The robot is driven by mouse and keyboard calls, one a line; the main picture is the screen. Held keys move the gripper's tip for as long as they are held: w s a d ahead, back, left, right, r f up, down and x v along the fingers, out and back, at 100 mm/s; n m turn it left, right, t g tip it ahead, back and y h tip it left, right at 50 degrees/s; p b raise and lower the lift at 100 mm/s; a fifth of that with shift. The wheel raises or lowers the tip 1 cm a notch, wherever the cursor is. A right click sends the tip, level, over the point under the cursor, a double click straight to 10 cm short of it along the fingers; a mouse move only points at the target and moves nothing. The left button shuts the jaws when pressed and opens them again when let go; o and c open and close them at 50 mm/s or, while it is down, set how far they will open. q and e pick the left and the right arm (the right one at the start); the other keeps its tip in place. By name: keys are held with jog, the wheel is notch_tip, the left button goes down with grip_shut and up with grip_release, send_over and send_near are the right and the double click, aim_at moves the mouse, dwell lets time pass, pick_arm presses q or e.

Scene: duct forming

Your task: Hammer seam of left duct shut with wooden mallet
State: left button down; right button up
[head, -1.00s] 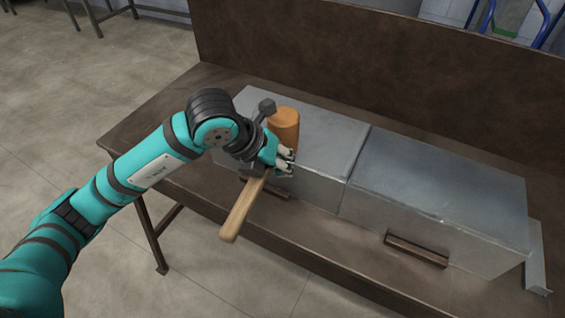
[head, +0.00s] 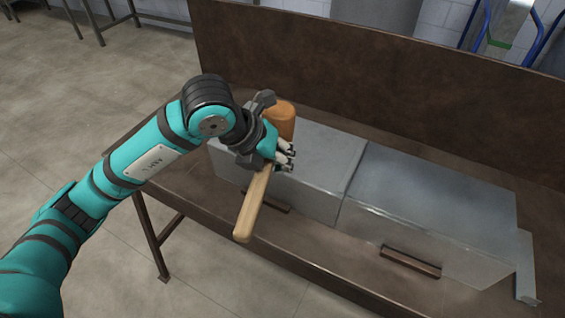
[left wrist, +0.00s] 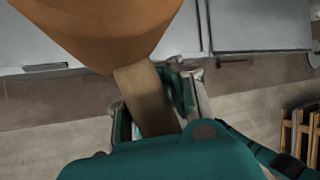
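My left gripper (head: 284,156) is shut on the handle of the wooden mallet (head: 252,205). The mallet's orange-brown head (head: 281,118) shows past the gripper, over the left duct (head: 318,158); I cannot tell whether it touches the duct. The pale handle points down toward the front of the bench. In the left wrist view the mallet head (left wrist: 95,25) fills the top left, with the handle running down into the gripper (left wrist: 160,100). The left duct is a grey metal box, partly hidden by my arm and the mallet. My right gripper is not in view.
A right duct (head: 435,205) stands close beside the left one on the brown bench (head: 180,175). A brown bar (head: 410,262) lies at its front and a thin metal piece (head: 527,270) at its right end. A tall brown panel (head: 400,90) rises behind the ducts.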

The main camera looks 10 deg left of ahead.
pick_arm(q)
jog(key=shift+w, duration=0.15)
notch_tip(320, 180, down, 10)
jog(key=r+b, duration=0.1)
jog(key=b, duration=0.8)
notch_tip(320, 180, up, 8)
jog(key=p, duration=0.5)
jog(key=shift+f, duration=0.1)
